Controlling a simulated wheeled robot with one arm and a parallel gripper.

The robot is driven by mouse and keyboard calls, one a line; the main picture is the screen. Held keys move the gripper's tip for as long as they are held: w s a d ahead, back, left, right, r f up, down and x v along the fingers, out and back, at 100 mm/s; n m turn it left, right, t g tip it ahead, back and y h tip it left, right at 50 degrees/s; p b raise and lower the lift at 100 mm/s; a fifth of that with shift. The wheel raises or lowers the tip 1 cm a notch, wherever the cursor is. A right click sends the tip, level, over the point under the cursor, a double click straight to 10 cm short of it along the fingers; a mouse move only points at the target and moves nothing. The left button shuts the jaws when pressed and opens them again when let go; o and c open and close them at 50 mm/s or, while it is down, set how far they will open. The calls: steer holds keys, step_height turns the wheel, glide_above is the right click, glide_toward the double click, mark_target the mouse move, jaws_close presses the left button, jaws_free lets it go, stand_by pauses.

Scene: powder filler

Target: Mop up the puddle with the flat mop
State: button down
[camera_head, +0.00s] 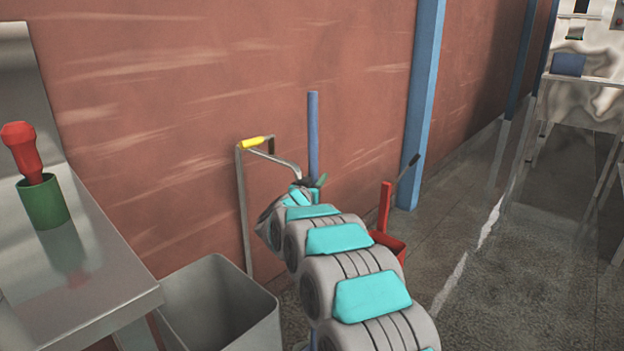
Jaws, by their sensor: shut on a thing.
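A blue upright pole (313,130), which looks like the flat mop's handle, stands in front of the red-brown wall. My gripper (314,183) is at the far end of my grey and turquoise arm and is shut on this pole, with much of the pole rising above it. My arm hides most of the gripper and the pole's lower part. The mop's head is not visible. I cannot make out a clear puddle on the visible floor.
A metal stand with a yellow grip (252,143) is just left of the pole. A red dustpan (385,207) is at right. A grey bin (222,305) and steel table (75,290) with a green cup (43,203) are at left. Floor (530,270) at right looks open.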

steer(key=shift+s+d+f, duration=0.15)
steer(key=shift+d+f, duration=0.05)
steer(key=shift+f, duration=0.4)
steer(key=shift+r, duration=0.25)
